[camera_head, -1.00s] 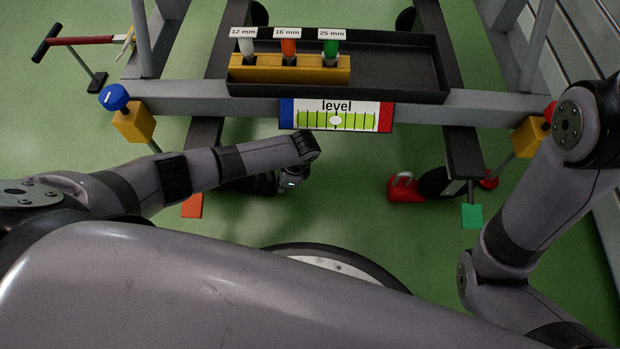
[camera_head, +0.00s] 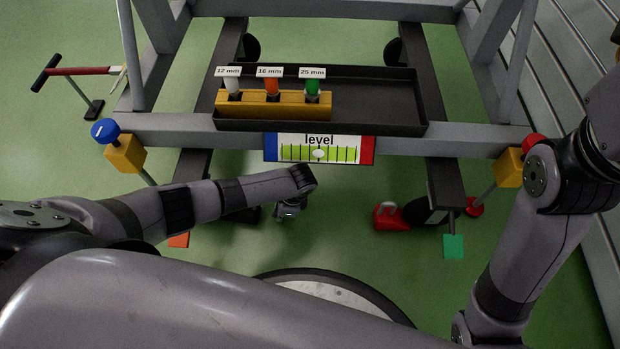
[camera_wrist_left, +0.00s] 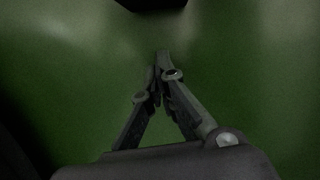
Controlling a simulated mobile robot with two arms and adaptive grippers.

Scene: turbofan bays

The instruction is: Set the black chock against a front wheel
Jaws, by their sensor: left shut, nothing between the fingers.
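My left gripper (camera_head: 286,214) hangs low over the green floor, below the cart's front beam. In the left wrist view its fingers (camera_wrist_left: 163,58) meet at the tips, with nothing between them. A black shape (camera_head: 252,214) shows just left of it, partly behind my left arm; I cannot tell whether it is the black chock or the left front wheel. A dark block (camera_wrist_left: 152,4) shows at the top edge of the left wrist view, apart from the fingertips. The right front wheel (camera_head: 425,212) is black, with a red chock (camera_head: 388,216) beside its left side. My right gripper is out of view.
The grey cart's front beam (camera_head: 400,140) crosses above, carrying a level sign (camera_head: 318,149) and a black tray (camera_head: 420,115). An orange pedal (camera_head: 178,240) and a green pedal (camera_head: 453,246) stick out low.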

